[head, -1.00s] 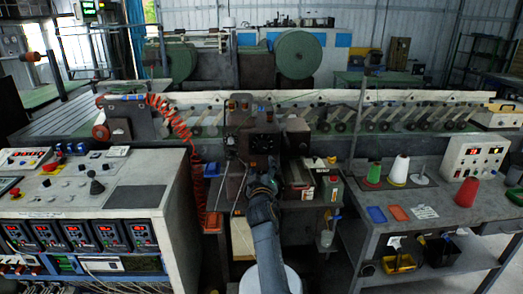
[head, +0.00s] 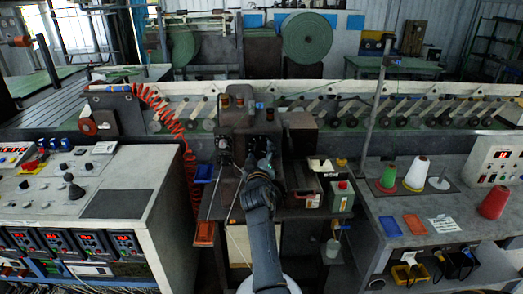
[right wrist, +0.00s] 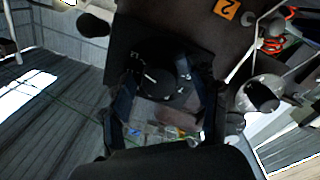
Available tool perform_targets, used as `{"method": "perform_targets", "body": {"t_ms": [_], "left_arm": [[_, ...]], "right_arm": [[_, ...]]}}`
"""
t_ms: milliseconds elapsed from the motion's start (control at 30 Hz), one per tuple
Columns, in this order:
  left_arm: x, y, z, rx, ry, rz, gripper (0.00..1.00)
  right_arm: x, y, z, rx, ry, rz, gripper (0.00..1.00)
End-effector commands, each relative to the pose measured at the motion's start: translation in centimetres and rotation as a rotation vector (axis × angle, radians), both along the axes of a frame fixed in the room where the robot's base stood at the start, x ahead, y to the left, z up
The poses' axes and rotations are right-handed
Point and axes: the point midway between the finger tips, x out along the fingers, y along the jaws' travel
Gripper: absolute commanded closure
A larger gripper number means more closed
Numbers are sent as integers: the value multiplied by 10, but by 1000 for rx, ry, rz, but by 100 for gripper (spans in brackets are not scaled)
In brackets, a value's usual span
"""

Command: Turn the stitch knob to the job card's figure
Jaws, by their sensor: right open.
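My right gripper (head: 264,163) is at the front of the dark machine head (head: 240,122) in the head view. Its arm rises from the bottom middle and hides part of that front. In the right wrist view, a round black knob (right wrist: 158,76) with a white pointer line and small white marks around it sits on a dark panel. The fingers of my right gripper (right wrist: 165,112) are spread apart, below and to either side of the knob. I cannot tell whether they touch it. The marks are too small to read surely. My left gripper is not in view.
An orange tag (right wrist: 226,9) marked 2 is on the machine. A grey table (head: 440,205) at right bears thread cones and a white printed card (head: 443,224), unreadable here. A control console (head: 130,195) stands at left. A red coiled hose (head: 165,115) hangs beside the machine head.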

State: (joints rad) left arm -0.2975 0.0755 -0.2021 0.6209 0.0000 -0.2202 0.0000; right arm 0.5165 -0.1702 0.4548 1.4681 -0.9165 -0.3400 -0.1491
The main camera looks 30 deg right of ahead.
Motion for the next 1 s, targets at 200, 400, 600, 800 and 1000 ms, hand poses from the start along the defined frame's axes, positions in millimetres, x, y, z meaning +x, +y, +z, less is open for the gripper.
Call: {"method": "perform_targets", "body": {"t_ms": [200, 400, 600, 800, 1000], "left_arm": [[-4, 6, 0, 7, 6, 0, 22], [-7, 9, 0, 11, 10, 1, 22], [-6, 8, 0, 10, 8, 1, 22], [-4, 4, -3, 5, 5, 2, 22], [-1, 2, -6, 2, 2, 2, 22]], "right_arm": [[0, 0, 1, 0, -1, 1, 51], [0, 0, 0, 0, -1, 1, 92], [0, 0, 0, -5, 3, -1, 94], [0, -1, -1, -51, 32, -2, 94], [0, -2, -1, -160, 97, -1, 94]]}}
